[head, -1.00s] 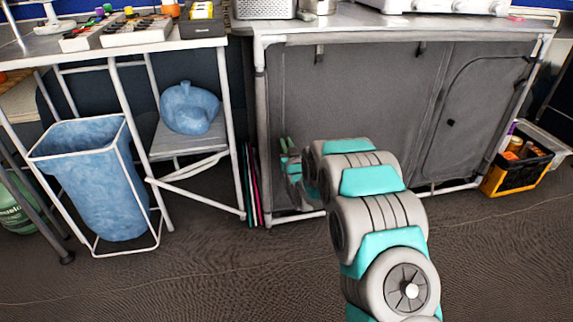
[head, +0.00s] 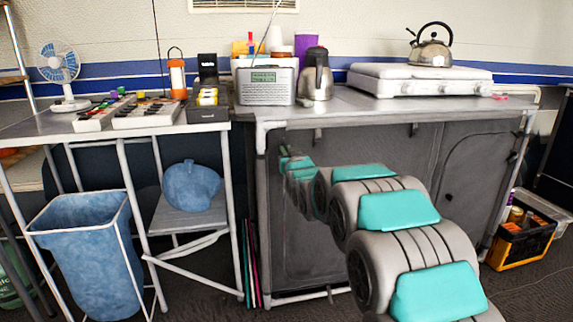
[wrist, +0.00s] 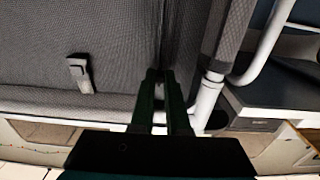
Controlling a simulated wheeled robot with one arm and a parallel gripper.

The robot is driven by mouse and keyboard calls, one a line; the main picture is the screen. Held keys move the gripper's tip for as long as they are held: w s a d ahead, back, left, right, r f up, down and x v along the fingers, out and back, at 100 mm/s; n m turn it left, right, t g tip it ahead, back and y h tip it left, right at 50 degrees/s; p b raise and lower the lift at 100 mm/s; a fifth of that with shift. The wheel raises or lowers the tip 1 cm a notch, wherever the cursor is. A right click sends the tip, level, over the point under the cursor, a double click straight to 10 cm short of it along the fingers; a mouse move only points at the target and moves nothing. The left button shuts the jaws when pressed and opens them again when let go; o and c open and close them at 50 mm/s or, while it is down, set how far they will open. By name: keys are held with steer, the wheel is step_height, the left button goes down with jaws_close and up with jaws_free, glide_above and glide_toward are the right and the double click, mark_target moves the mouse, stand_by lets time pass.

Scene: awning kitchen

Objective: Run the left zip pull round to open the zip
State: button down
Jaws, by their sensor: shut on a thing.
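The grey fabric cupboard (head: 470,165) stands under the metal worktop. My gripper (head: 290,160) is high at the cupboard's left edge, close to its white corner post (head: 262,210). In the wrist view, which looks upside down, my gripper's dark fingers (wrist: 166,82) are close together at the fabric front (wrist: 110,35). A dark seam (wrist: 172,35) runs away from the fingertips, beside the white post (wrist: 208,100). My gripper is shut on the left zip pull, which the fingers hide. I cannot tell how far the zip is open.
A grey fabric tab (wrist: 80,74) hangs near the fingers. A radio (head: 266,82), a jug (head: 315,75) and a stove (head: 420,78) stand on the worktop.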

steer(key=shift+r, duration=0.4)
steer(key=shift+r, duration=0.1)
steer(key=c, duration=0.9)
jaws_free()
steer(key=v, duration=0.7)
steer(key=shift+s, duration=0.4)
steer(key=shift+d, duration=0.1)
